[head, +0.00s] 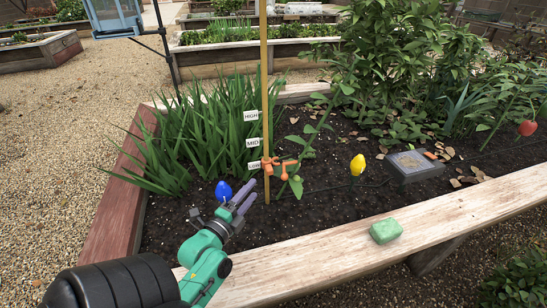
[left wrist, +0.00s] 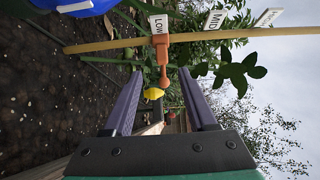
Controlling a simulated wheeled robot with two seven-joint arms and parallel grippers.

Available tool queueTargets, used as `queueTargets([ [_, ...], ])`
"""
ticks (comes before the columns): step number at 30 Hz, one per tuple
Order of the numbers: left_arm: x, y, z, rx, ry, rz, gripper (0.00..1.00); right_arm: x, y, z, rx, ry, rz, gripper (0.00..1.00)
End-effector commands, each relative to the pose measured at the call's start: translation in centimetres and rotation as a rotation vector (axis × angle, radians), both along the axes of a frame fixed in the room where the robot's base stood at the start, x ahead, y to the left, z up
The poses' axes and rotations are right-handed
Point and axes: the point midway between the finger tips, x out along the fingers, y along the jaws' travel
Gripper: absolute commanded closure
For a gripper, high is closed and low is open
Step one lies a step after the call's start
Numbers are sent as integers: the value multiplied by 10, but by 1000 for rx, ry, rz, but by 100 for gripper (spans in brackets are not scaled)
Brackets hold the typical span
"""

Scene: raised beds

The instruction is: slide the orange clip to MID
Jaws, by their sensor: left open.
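The orange clip (head: 268,164) sits around the wooden stake (head: 264,85), at the LOW label (head: 254,166). The MID label (head: 252,142) and HIGH label (head: 251,116) are above it on the stake. In the left wrist view the clip (left wrist: 162,57) shows beside the LOW label (left wrist: 160,24), with its handle pointing down the picture. My left gripper (head: 246,194) is open, low and left of the clip in the head view. Its two purple fingers (left wrist: 157,95) appear on either side below the clip's handle, with a gap to it. My right gripper is not in view.
A blue bulb (head: 223,191) stands near my left gripper. A yellow bulb (head: 357,165) and a dark box-shaped lamp (head: 410,165) are to the right. A green block (head: 385,231) lies on the bed's wooden edge (head: 330,246). A leafy plant stem (head: 313,138) leans close to the clip.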

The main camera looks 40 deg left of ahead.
Motion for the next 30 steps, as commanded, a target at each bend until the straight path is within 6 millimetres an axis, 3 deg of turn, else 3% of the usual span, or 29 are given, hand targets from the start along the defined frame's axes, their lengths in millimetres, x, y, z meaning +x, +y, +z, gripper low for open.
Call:
queueTargets([
  [18,126,23,-1,-6,-1,1,43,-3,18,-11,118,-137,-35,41],
  [23,139,25,-1,-5,1,-1,43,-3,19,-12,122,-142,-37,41],
  [29,140,25,-1,-4,2,-2,43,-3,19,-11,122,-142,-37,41],
  [30,140,25,-1,-4,2,-2,46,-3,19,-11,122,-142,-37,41],
])
